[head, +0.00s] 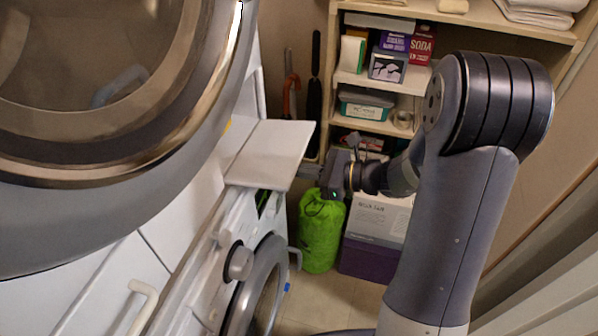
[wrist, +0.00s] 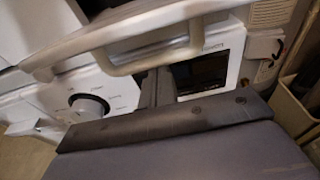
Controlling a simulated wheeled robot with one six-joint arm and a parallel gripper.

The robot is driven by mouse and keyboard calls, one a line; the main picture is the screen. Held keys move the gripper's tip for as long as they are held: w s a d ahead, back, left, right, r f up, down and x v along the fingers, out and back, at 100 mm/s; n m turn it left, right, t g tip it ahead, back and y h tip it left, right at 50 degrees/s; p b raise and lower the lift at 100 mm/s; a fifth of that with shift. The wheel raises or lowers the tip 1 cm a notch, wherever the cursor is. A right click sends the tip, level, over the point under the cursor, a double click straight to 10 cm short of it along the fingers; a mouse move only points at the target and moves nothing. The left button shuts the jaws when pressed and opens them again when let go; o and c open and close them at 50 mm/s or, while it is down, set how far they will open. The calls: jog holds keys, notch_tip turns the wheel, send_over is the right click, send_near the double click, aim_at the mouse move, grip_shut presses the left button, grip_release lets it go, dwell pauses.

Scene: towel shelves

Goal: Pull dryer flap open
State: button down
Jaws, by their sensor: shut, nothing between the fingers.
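The white flap (head: 270,153) juts out roughly level from the machine front in the head view. In the wrist view it shows as a pale panel edge (wrist: 110,32) with a beige loop handle (wrist: 155,55) across the top. My gripper (head: 318,172) is just right of the flap's outer end and slightly below it in the head view, pointing left. In the wrist view my gripper (wrist: 158,85) is shut and empty, its fingers close below the handle. I cannot tell whether they touch it. The fingertips are small and partly hidden in the head view.
A large round door (head: 150,165) fills the upper left. Below the flap are a control knob (head: 238,262) and another round door (head: 262,295). A green bag (head: 321,235) stands on the floor behind my gripper. Shelves with boxes and towels (head: 540,12) stand at the back.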

jog(key=shift+r, duration=0.1)
dwell(0.3)
notch_tip(320, 180, down, 4)
jog(key=b, duration=0.4)
jog(key=r+v, duration=0.1)
jog(key=v, duration=0.9)
jog(key=shift+r, duration=0.45)
jog(key=shift+w+a, duration=0.1)
jog(key=shift+a, duration=0.1)
jog(key=p+x, duration=0.1)
jog(key=x, duration=0.8)
jog(key=shift+a+f+p, duration=0.2)
jog(key=shift+f+p, duration=0.05)
jog(key=shift+p, duration=0.15)
